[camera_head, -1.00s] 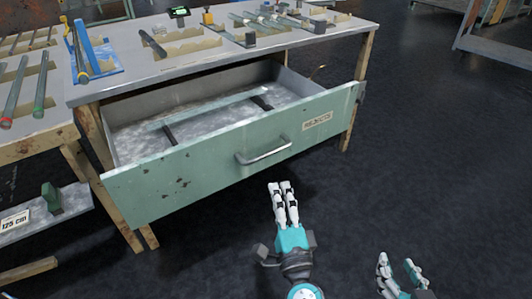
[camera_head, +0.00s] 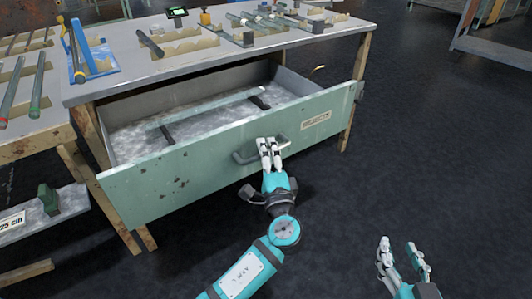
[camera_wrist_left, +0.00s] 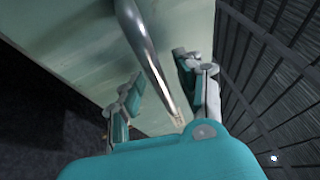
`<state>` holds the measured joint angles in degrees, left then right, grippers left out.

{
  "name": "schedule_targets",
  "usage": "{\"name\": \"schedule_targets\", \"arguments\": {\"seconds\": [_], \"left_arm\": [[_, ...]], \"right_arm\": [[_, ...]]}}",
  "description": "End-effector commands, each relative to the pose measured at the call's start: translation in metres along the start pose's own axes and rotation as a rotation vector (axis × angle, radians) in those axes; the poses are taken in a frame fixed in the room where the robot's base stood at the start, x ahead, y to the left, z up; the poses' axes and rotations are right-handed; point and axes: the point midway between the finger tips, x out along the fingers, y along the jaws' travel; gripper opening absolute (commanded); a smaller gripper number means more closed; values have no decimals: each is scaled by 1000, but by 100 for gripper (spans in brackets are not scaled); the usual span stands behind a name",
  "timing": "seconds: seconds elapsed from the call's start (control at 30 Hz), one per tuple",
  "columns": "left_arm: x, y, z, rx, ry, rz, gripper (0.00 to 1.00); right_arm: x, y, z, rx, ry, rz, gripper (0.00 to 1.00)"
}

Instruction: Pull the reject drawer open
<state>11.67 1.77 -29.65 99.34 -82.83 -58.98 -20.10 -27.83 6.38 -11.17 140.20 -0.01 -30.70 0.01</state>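The reject drawer (camera_head: 200,172) is a worn green front under the workbench, with a label plate at its right. It stands pulled out, its grey inside showing. Its metal bar handle (camera_head: 243,157) is at the middle of the front. My left gripper (camera_head: 271,145) is at the right part of this handle. In the left wrist view the handle (camera_wrist_left: 146,48) runs between the fingers of the left gripper (camera_wrist_left: 162,92), which stand apart with gaps beside the bar. My right gripper (camera_head: 399,246) is open and empty above the floor at the lower right.
A glass tube (camera_head: 210,108) lies across dark supports inside the drawer. The bench top (camera_head: 120,80) above holds tubes, racks and a blue stand (camera_head: 92,58). Another bench with tubes is at the left. Dark floor (camera_head: 440,170) is clear at the right.

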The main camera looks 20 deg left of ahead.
Motion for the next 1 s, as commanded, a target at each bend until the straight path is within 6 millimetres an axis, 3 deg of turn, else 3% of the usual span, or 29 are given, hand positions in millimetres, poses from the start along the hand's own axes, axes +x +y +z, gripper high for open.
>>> {"name": "schedule_targets", "arguments": {"seconds": [0.07,0.3,0.77,1.0], "left_arm": [[0,0,0,0,0,0,32],[0,0,0,0,0,0,1],[0,2,0,2,-1,3,0],[36,9,16,4,-4,1,0]], "right_arm": [[0,0,0,0,1,0,40],[0,0,0,0,1,-1,40],[1,0,0,0,-1,-1,40],[2,-2,-10,0,60,-5,40]]}}
